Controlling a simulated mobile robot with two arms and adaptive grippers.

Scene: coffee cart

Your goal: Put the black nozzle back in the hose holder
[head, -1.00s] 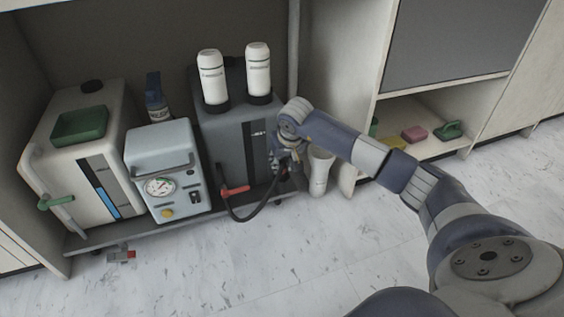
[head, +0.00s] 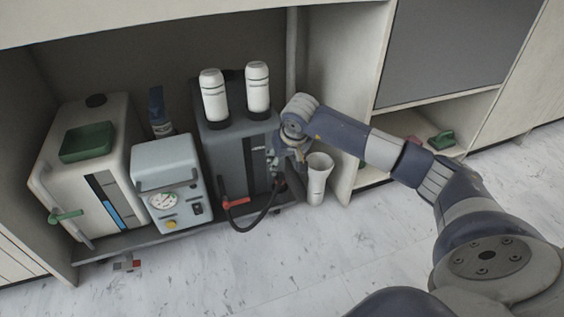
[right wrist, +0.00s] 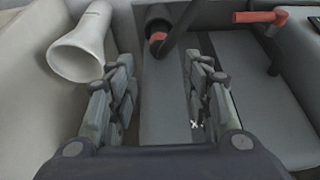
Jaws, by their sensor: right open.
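My right gripper (head: 284,158) is at the right side of the dark grey machine (head: 223,150), beside a white flared cup (head: 318,182). In the right wrist view its jaws (right wrist: 160,66) are open, with nothing between the fingers. A black nozzle-like piece with a red ring (right wrist: 157,22) lies ahead of the fingertips, near the top of that view, and seems apart from them. A black hose (head: 258,218) loops below the red handle (head: 235,203) toward the gripper. I cannot make out the hose holder for certain. My left gripper is not in view.
The white cup (right wrist: 82,45) is close left of the fingers in the wrist view. A light blue gauge box (head: 170,180), a cream tank (head: 95,165) and two white bottles (head: 213,95) crowd the shelf. The floor in front is mostly clear.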

